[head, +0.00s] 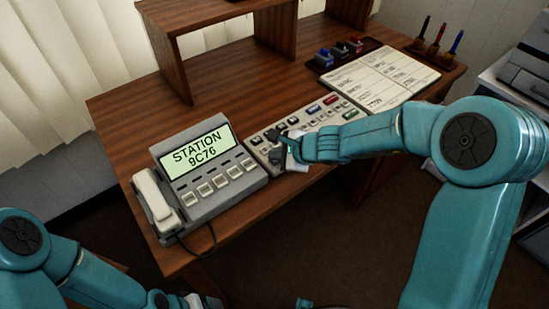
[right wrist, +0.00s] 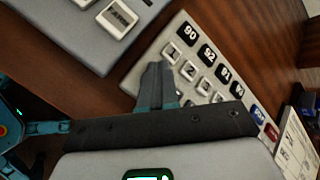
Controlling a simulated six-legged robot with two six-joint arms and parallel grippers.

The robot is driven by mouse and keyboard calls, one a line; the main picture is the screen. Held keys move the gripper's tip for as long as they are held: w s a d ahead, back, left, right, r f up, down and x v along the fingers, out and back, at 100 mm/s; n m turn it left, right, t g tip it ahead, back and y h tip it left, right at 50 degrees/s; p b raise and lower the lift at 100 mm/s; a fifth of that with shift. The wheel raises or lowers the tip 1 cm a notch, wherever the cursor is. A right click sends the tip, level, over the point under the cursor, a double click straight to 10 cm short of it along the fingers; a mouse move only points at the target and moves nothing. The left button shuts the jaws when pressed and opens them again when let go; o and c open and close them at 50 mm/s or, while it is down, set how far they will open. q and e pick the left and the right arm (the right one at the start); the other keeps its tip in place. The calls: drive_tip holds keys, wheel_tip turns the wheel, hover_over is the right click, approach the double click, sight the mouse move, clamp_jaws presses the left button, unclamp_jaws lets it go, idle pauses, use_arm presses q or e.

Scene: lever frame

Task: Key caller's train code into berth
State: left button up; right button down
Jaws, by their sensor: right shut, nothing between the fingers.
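The phone console (head: 212,175) stands at the desk's left front. Its lit screen (head: 195,150) reads "STATION 9C76", and a pale handset (head: 155,200) lies on its left side. The keypad panel (head: 258,150) lies right of it, with white, dark, blue, red and green keys.
A written sheet (head: 385,78) lies right of the keypad. Behind it is a dark tray (head: 342,55) with blue, grey and red items. A pen holder (head: 436,58) stands at the far right. A wooden shelf (head: 175,62) rises at the back. Bare desk (head: 230,90) lies behind the keypad.

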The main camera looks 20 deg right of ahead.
drive_tip(key=shift+r+p, duration=0.45)
drive_tip(key=shift+r, duration=0.25)
drive_tip(key=shift+s+d+r, duration=0.2)
drive_tip(key=shift+r, duration=0.15)
drive_tip(key=p+v, duration=0.7)
drive_tip(key=v, duration=0.8)
drive_tip(key=shift+s, duration=0.2)
drive_tip(key=shift+m, duration=0.3)
idle(0.9)
